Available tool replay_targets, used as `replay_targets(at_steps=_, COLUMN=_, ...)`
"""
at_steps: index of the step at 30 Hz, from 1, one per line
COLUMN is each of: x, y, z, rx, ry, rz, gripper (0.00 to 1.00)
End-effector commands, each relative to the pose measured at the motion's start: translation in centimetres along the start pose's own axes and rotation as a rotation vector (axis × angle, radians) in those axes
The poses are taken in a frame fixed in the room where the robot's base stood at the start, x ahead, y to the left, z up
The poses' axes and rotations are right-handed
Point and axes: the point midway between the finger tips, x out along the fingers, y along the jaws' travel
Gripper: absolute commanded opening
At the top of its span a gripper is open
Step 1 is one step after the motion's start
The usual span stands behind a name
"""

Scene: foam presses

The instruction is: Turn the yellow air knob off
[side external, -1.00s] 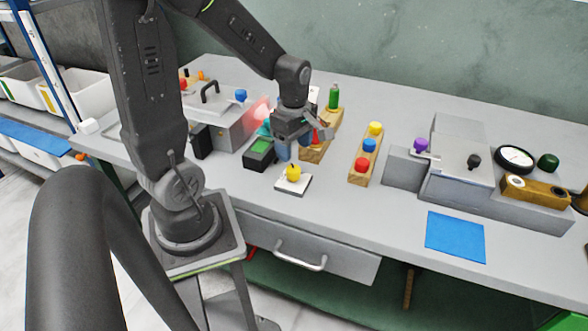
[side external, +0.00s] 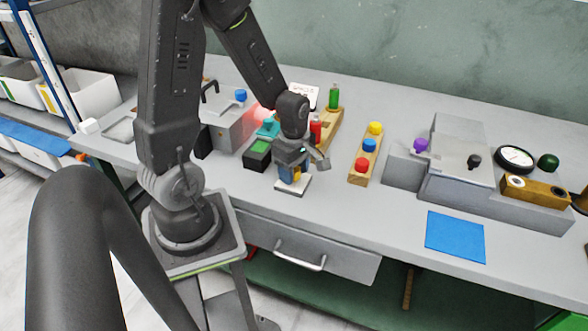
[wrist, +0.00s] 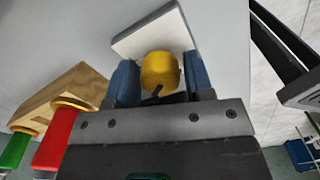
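The yellow air knob (side external: 297,177) stands on a white square plate (side external: 291,189) near the table's front edge. In the wrist view the yellow knob (wrist: 160,70) has a dark mark on its near side, and the white plate (wrist: 150,35) lies behind it. My gripper (side external: 291,175) is down over the plate, pointing at the knob. In the wrist view, my gripper (wrist: 161,78) has one blue finger on each side of the knob. The fingers look open, with a narrow gap at the right; contact at the left is unclear.
A black box with a green top (side external: 258,150) stands close at left. A wooden rack (side external: 330,128) with red and green pieces is behind my gripper. A wooden strip (side external: 357,179) with red, blue and yellow knobs stands right. The tabletop in front of it is clear.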

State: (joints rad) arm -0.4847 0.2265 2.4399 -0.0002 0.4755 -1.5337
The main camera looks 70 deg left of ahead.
Motion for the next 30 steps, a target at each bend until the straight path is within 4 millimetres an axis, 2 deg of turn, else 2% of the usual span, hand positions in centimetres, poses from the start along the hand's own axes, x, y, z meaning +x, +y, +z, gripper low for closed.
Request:
replay_targets(at_steps=1, x=-0.02, y=0.01, z=0.00, rx=0.000, ry=0.000, rz=0.000, gripper=0.43)
replay_targets(at_steps=10, x=-0.03, y=0.02, z=0.00, rx=0.000, ry=0.000, rz=0.000, gripper=0.14)
replay_targets(at_steps=20, x=-0.04, y=0.01, z=0.00, rx=0.052, ry=0.000, rz=0.000, gripper=0.14)
replay_targets(at_steps=30, x=-0.05, y=-0.03, z=-0.01, rx=0.284, ry=0.000, rz=0.000, gripper=0.14)
